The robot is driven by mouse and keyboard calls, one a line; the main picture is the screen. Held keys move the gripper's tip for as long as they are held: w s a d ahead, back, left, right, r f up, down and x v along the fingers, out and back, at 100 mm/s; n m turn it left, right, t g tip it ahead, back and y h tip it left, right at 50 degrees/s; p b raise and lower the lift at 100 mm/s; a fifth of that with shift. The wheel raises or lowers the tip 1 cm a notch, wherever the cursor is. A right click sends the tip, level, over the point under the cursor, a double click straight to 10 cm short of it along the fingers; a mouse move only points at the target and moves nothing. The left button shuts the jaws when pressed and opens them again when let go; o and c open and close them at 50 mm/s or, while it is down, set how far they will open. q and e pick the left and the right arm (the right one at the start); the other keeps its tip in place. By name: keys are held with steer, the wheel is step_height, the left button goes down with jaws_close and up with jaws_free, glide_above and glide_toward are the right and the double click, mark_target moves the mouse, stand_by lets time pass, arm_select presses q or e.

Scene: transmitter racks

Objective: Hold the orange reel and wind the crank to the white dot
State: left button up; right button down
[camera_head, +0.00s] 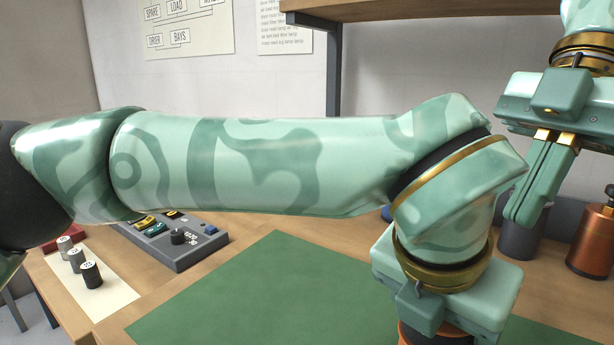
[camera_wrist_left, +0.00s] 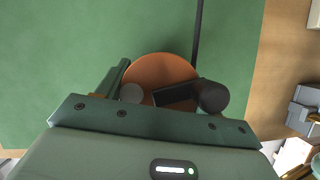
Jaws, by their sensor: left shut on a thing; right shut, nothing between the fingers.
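The orange reel (camera_wrist_left: 165,68) lies over the green mat in the left wrist view, with a dark crank arm and a round black knob (camera_wrist_left: 213,96) at its right side. I cannot make out a white dot. My left gripper (camera_head: 440,305) points down and is shut on the reel, whose orange edge (camera_head: 407,334) shows at the bottom of the head view. My right gripper (camera_head: 523,213) is shut and empty, up and to the right, apart from the reel. My left forearm hides much of the bench.
The green mat (camera_head: 250,290) is clear at left. A grey control box (camera_head: 195,246) and several small cylinders on a white sheet (camera_head: 112,296) stand left of it. A copper bottle (camera_head: 592,245) and a dark grey cup (camera_head: 518,243) stand at the right. A shelf (camera_head: 330,10) hangs above.

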steer(key=shift+w, duration=0.1)
steer(key=w+a+f, duration=0.1)
steer(key=w+f, duration=0.3)
steer(key=f, duration=0.2)
steer(key=shift+a, duration=0.35)
stand_by(0.4)
steer(key=shift+s+a, duration=0.4)
stand_by(1.0)
steer(key=shift+s+d, duration=0.15)
steer(key=shift+d, duration=0.05)
steer(key=shift+s+d, duration=0.35)
steer(key=shift+s, duration=0.35)
steer(key=shift+s+d, duration=0.3)
steer(key=shift+s, duration=0.4)
steer(key=shift+s, duration=0.15)
stand_by(0.4)
